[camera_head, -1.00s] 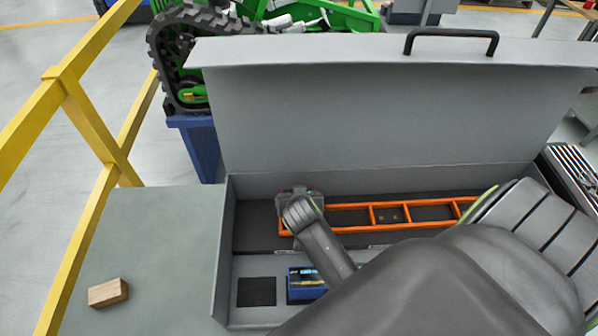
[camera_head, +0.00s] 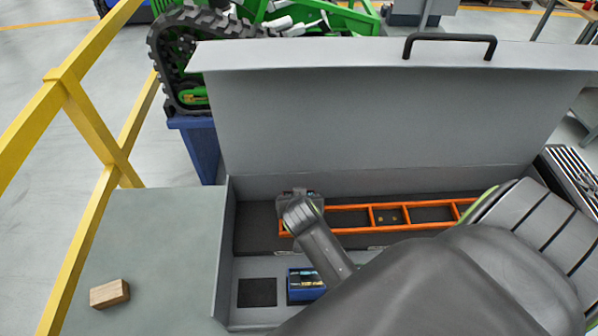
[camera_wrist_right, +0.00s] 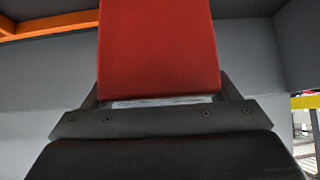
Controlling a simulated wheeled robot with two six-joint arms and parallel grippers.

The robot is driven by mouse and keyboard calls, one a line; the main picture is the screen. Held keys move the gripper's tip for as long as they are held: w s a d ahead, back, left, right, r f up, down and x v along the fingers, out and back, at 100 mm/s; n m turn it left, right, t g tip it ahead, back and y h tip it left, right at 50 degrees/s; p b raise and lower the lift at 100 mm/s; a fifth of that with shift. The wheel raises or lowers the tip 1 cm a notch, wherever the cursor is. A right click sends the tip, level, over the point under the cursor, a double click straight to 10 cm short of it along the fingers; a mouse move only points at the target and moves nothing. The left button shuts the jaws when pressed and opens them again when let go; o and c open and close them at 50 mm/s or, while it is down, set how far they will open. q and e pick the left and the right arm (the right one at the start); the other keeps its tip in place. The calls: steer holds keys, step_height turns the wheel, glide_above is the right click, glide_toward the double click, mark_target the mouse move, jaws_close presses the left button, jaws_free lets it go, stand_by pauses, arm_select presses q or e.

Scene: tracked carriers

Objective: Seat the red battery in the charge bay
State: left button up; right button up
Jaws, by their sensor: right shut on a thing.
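The red battery (camera_wrist_right: 160,45) fills the upper middle of the right wrist view. My right gripper (camera_wrist_right: 160,60) is shut on it. In the head view my right arm reaches in from the lower right, and its wrist (camera_head: 302,208) is over the left end of an orange divided frame (camera_head: 350,207). The wrist hides the battery and the fingertips there. I cannot tell which recess is the charge bay, or whether the battery touches anything below. My left gripper is not in view.
A grey case (camera_head: 226,255) with a raised lid (camera_head: 370,110) surrounds the work area. A blue battery-like block (camera_head: 305,285) sits in its front part beside a dark square (camera_head: 257,292). A wooden block (camera_head: 109,293) lies on the otherwise clear left surface. A yellow rail (camera_head: 98,133) stands left.

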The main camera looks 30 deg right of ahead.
steer(key=shift+w+r, duration=0.1)
steer(key=shift+r, duration=0.05)
stand_by(0.6)
steer(key=shift+f+b, duration=0.75)
steer(key=shift+f, duration=0.9)
